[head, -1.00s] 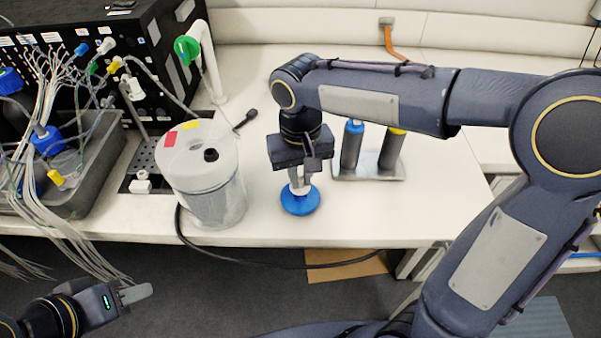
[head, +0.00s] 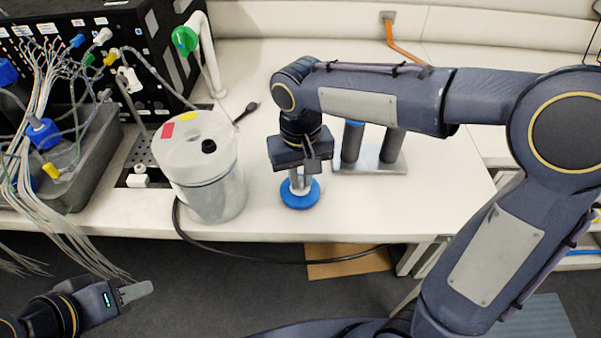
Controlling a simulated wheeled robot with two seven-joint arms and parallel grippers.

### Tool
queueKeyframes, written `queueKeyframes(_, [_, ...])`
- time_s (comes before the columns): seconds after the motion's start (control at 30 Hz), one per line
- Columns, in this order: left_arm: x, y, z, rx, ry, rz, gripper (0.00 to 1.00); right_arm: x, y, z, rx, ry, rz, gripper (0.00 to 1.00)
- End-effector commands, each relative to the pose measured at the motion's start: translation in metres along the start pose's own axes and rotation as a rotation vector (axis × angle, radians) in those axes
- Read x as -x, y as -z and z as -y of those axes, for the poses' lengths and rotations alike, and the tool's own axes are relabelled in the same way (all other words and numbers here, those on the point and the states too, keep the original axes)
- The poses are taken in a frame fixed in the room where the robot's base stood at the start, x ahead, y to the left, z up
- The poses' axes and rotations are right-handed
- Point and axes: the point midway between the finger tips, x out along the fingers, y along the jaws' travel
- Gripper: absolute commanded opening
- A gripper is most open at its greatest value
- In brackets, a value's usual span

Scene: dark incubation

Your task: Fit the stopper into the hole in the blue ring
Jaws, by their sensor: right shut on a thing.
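The blue ring (head: 300,200) lies flat on the white table near its front edge. My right gripper (head: 300,184) points straight down over the ring, its fingers shut on the pale stopper (head: 299,181). The stopper is mostly hidden by the fingers, and its lower end is at the middle of the ring. I cannot tell how deep it sits in the hole. My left gripper (head: 137,292) is low at the bottom left, away from the table; its fingers look close together, but I cannot tell whether they are shut.
A clear lidded canister (head: 215,195) stands left of the ring. A metal rack (head: 372,167) with two cylinders stands behind my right wrist. A grey bin (head: 85,165) and a black box with many tubes fill the left. The table right of the ring is clear.

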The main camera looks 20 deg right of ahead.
Motion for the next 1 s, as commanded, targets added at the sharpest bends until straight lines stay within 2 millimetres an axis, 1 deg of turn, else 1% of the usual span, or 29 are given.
queueKeyframes(0.2, [-0.004, -0.002, 0.002, 0.000, 0.000, 0.000, 0.36, -0.006, 0.000, 0.000, 0.000, -0.001, 0.001, 0.00])
queueKeyframes(0.23, [-0.003, -0.001, 0.001, 0.000, 0.000, 0.000, 0.36, -0.005, 0.000, 0.000, 0.000, 0.000, 0.000, 0.18])
queueKeyframes(0.4, [-0.003, -0.001, 0.001, 0.000, 0.000, 0.000, 0.36, -0.005, 0.000, 0.000, 0.000, 0.000, 0.000, 0.40])
queueKeyframes(0.63, [-0.003, -0.001, 0.001, 0.000, 0.000, 0.000, 0.36, -0.005, 0.000, 0.000, 0.000, 0.000, 0.000, 0.40])
queueKeyframes(0.73, [-0.002, -0.001, 0.001, 0.000, 0.000, 0.000, 0.36, 0.000, 0.000, 0.000, 0.000, 0.001, -0.001, 0.40])
queueKeyframes(0.87, [0.000, 0.000, 0.000, 0.000, 0.000, 0.000, 0.36, 0.018, 0.001, 0.001, 0.000, 0.002, -0.004, 0.40])
queueKeyframes(1.0, [0.002, 0.001, -0.001, 0.000, 0.000, 0.000, 0.36, 0.043, 0.001, 0.000, 0.001, 0.001, -0.004, 0.40])
